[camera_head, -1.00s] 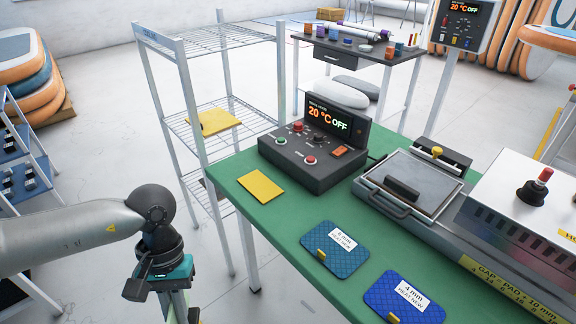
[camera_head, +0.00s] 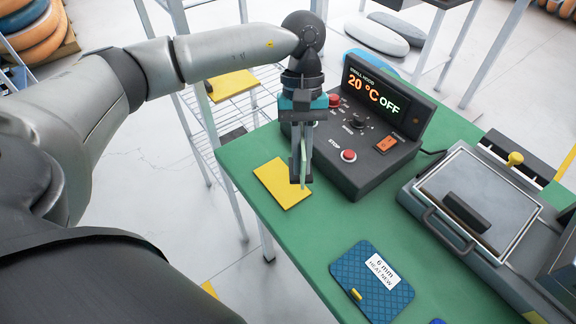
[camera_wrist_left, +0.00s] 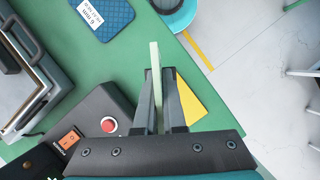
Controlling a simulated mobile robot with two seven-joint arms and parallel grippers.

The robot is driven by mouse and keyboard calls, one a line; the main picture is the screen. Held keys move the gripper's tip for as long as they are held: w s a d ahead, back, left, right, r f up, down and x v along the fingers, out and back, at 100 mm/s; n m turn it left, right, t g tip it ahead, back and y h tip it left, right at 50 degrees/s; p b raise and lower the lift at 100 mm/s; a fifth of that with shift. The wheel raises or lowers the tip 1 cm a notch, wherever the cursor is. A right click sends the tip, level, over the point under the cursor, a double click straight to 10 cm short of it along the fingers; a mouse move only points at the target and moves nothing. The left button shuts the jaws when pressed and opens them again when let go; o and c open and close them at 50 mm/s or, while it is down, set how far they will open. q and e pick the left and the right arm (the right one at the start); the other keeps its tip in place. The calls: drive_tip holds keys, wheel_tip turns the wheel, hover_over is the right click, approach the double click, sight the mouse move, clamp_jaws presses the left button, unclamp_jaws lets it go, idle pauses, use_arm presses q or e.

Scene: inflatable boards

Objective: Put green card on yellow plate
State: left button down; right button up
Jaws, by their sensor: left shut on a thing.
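My left gripper (camera_head: 301,178) is shut on a thin pale green card (camera_head: 303,162), held on edge between its fingers. The card also shows in the left wrist view (camera_wrist_left: 157,80), seen nearly edge-on. The yellow plate (camera_head: 283,183) lies flat on the green table near its left edge. The gripper and card hang over the right part of the plate and hide some of it. In the left wrist view the plate (camera_wrist_left: 191,108) shows just to the right of the fingers. I cannot tell the exact height of the card above the plate. My right gripper is not in view.
The control box (camera_head: 362,130) stands close to the right of the gripper. A blue pad (camera_head: 372,285) lies at the front of the table, and a press (camera_head: 470,200) stands to the right. A wire rack (camera_head: 232,85) with a yellow item stands beyond the table's left edge.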

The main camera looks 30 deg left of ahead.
use_arm(q)
drive_tip(key=a+r+n, duration=0.1)
drive_tip(key=w+a+r+n, duration=0.1)
drive_tip(key=r, duration=0.1)
drive_tip(key=w+a+r+n+t+h, duration=0.1)
drive_tip(key=shift+w+r, duration=0.1)
drive_tip(key=shift+r, duration=0.15)
wheel_tip(320, 180, up, 4)
drive_tip(key=a+n, duration=0.3)
drive_tip(key=t, duration=0.1)
hover_over(289, 191)
drive_tip(key=w+a, duration=0.1)
drive_tip(key=a, duration=0.1)
wheel_tip(289, 191, down, 15)
drive_tip(key=shift+n+h, duration=0.3)
drive_tip(key=shift+f+b, duration=0.6)
drive_tip(key=shift+f, duration=1.8)
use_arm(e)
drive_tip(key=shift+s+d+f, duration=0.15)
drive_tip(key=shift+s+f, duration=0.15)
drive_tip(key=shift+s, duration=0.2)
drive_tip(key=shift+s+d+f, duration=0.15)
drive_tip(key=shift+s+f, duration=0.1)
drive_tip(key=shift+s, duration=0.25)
use_arm(q)
drive_tip(key=shift+f, duration=0.15)
drive_tip(key=c, duration=1)
unclamp_jaws()
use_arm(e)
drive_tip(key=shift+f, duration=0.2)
